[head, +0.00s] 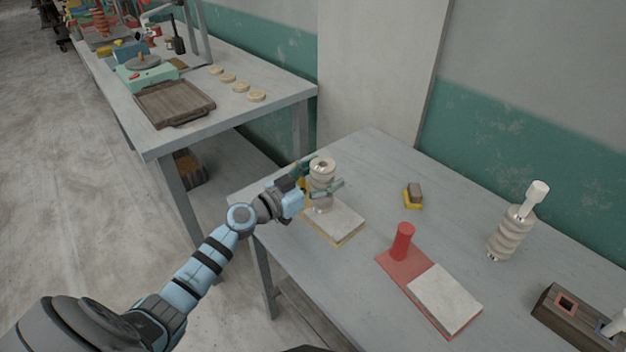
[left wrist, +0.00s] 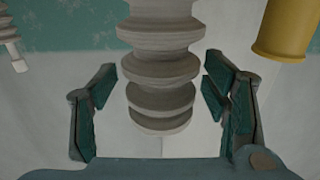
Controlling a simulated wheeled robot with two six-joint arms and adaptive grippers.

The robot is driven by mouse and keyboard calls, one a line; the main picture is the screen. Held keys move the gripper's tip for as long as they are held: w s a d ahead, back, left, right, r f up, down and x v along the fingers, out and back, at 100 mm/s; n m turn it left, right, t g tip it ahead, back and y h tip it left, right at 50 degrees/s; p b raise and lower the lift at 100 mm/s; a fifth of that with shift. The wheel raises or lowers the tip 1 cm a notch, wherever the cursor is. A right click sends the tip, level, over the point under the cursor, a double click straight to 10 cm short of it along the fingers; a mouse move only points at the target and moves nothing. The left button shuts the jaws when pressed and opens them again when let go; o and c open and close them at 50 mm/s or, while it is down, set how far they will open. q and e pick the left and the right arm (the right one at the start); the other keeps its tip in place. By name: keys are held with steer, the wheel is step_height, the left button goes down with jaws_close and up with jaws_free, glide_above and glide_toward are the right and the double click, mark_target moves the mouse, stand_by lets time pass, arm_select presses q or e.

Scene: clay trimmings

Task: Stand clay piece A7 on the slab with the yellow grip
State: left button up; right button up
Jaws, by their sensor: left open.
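A pale ribbed clay piece (head: 322,172) stands upright at the far-left end of the white slab (head: 341,220) on a yellow-edged board; its label is unreadable. My left gripper (head: 322,189) is around its lower part. The contact under the piece is hard to see. My right gripper is out of view.
A red board with a red grip (head: 403,240) and a white slab (head: 446,298) lies to the right. Another ribbed piece with a white top (head: 511,233), a small yellow-and-brown block (head: 413,196) and a dark holder (head: 570,318) are on the table. Bare table lies between them.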

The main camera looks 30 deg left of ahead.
arm_select(q)
steer(key=b+v, duration=0.8)
steer(key=v, duration=0.4)
steer(key=shift+b, duration=0.35)
steer(key=shift+r, duration=0.1)
